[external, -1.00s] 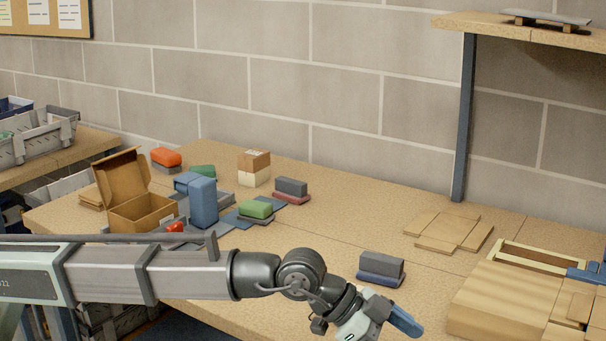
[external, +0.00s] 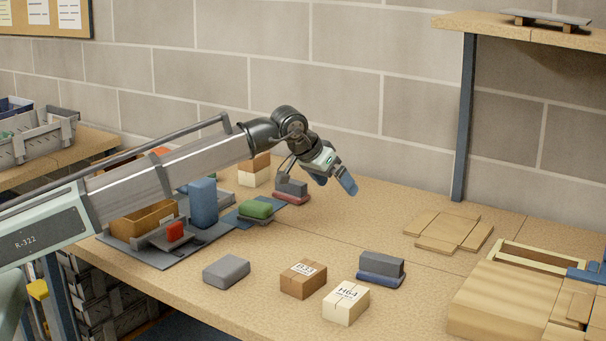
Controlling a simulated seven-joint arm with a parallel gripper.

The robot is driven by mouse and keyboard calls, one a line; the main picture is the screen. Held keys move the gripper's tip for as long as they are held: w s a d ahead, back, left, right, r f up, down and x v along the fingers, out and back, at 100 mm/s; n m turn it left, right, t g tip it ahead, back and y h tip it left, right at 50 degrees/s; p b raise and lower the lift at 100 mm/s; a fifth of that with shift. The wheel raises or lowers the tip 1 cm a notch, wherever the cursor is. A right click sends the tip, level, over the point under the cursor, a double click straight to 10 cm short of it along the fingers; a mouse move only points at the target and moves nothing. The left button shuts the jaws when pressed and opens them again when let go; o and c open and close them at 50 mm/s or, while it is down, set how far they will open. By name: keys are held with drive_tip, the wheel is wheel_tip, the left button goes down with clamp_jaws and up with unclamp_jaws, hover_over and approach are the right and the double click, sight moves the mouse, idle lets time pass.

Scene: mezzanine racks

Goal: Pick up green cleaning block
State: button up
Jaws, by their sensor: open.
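A green block (external: 256,208) with a dark base lies on a blue-grey mat near the left-middle of the table. My gripper (external: 334,181) is open and empty. It hangs in the air to the right of and higher in the picture than the green block, apart from it. A second green block behind the blue block is largely hidden by my arm now.
A grey-and-red block (external: 291,188) sits right of the green block, with a tall blue block (external: 203,203) to its left. A grey block (external: 226,271), brown box (external: 303,279) and cream box (external: 346,303) stand in front.

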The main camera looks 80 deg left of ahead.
drive_tip(key=s+a+n+g+h, duration=0.1)
drive_tip(key=s+a+n+g, duration=0.25)
drive_tip(key=s+a, duration=0.55)
drive_tip(key=n+g+h, duration=0.1)
drive_tip(key=g+h, duration=0.1)
drive_tip(key=g, duration=0.1)
approach(256, 204)
wheel_tip(256, 204, down, 11)
drive_tip(key=shift+w+r, duration=0.1)
drive_tip(key=shift+w, duration=0.05)
drive_tip(key=c, duration=0.8)
